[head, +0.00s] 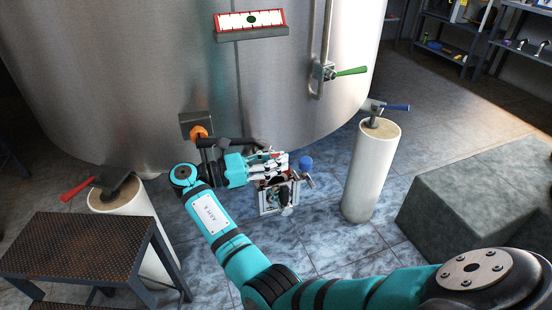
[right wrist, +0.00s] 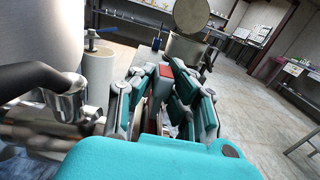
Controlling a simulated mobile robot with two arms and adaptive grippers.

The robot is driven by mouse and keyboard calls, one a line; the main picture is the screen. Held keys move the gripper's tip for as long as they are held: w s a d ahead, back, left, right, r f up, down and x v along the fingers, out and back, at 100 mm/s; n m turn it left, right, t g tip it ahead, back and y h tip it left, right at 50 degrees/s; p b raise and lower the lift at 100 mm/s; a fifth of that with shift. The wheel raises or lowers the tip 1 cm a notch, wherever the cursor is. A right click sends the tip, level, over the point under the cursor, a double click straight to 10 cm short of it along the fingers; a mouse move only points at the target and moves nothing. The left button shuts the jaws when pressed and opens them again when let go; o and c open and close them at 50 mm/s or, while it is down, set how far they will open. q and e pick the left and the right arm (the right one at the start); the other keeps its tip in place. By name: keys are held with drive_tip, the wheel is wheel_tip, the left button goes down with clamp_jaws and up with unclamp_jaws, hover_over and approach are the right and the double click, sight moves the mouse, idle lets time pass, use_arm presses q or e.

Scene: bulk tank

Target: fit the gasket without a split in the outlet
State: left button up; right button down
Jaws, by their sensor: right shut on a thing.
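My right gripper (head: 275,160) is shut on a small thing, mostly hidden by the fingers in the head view. In the right wrist view the gripper (right wrist: 165,80) has a reddish patch (right wrist: 165,71) between its fingers; I cannot tell whether this is a gasket, or whether it is split. The outlet (head: 222,143) is a dark fitting low on the steel tank, just left of the gripper. Its metal fitting (right wrist: 70,105) also shows close at the left in the right wrist view. My left gripper is not in view.
A small carrier (head: 279,196) with mixed parts is below the gripper. A white pillar (head: 370,175) with a blue-handled valve (head: 392,107) stands to the right. Another pillar (head: 150,245) and a dark step (head: 85,245) are at the left. A grey block (head: 470,195) is at the right.

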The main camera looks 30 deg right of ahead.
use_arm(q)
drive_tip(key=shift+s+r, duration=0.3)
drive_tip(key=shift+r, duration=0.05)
use_arm(e)
drive_tip(key=shift+f, duration=0.5)
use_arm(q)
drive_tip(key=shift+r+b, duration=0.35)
use_arm(e)
drive_tip(key=shift+f, duration=0.65)
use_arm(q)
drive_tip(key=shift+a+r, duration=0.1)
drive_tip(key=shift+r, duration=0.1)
use_arm(e)
drive_tip(key=shift+f, duration=0.3)
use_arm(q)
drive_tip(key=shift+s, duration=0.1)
use_arm(e)
drive_tip(key=shift+f, duration=0.2)
drive_tip(key=shift+f, duration=0.1)
drive_tip(key=c, duration=1.3)
unclamp_jaws()
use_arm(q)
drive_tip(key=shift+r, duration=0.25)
use_arm(e)
drive_tip(key=shift+o, duration=0.2)
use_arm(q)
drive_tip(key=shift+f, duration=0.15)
use_arm(e)
wheel_tip(320, 180, up, 10)
drive_tip(key=shift+r, duration=0.1)
